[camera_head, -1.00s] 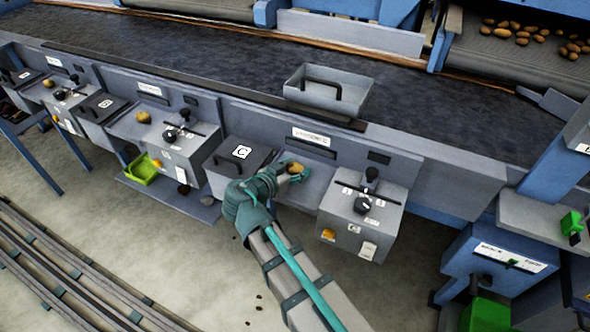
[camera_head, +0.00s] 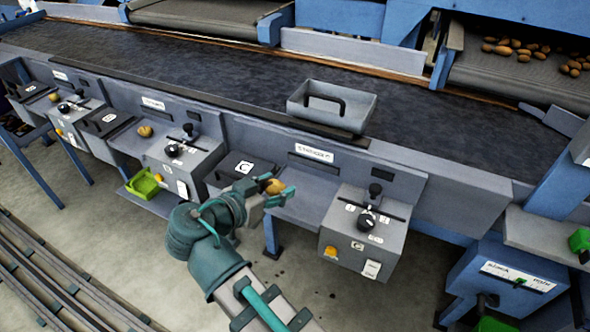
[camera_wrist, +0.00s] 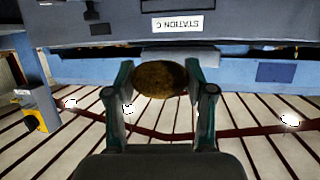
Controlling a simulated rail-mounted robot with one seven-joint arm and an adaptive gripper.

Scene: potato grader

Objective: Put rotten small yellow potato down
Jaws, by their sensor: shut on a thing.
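My gripper (camera_head: 268,194) is at the front of station C, left of the control box. In the wrist view my gripper (camera_wrist: 160,95) has its two fingers on either side of a brownish-yellow potato (camera_wrist: 159,79), shut on it. The same potato (camera_head: 274,186) shows between the fingers in the head view. In the wrist view, floor with dark lines shows behind the potato, so it is held clear in front of the station. Rot marks are too small to tell.
The station C shelf (camera_head: 300,207) is bare beside my gripper. A lidded bin marked C (camera_head: 243,168) is at its left and a control box (camera_head: 362,232) at its right. A grey tray (camera_head: 331,106) sits at the belt's (camera_head: 220,75) edge. A green tray (camera_head: 144,184) lies further left.

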